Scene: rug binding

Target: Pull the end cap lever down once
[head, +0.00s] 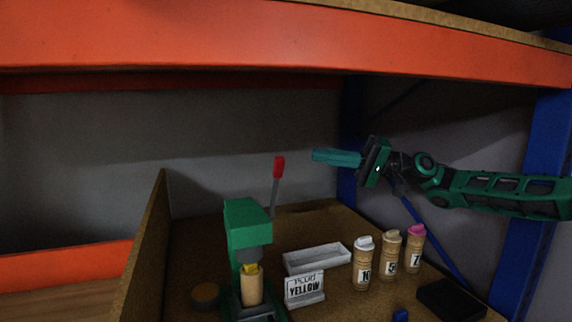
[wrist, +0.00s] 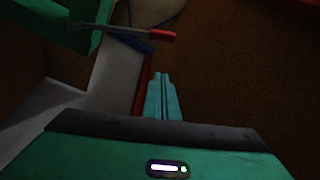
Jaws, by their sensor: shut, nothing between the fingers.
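The end cap lever (head: 277,175) is a grey rod with a red grip. It points up behind the green press (head: 246,225) in the head view. A tan tube with a yellow top (head: 250,286) stands under the press head. My gripper (head: 316,155) is shut and empty, to the right of the red grip and apart from it, at about its height in the picture. In the wrist view the shut fingers (wrist: 161,80) point up the picture, and the lever (wrist: 158,34) with its red end lies beyond the fingertips. Part of the green press (wrist: 62,22) shows at upper left.
A white tray (head: 318,259) and a sign reading YELLOW (head: 305,289) sit right of the press. Several labelled tubes (head: 389,260) and a black pad (head: 450,299) are farther right. A board wall (head: 146,245) stands at left. An orange shelf beam (head: 280,42) runs overhead.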

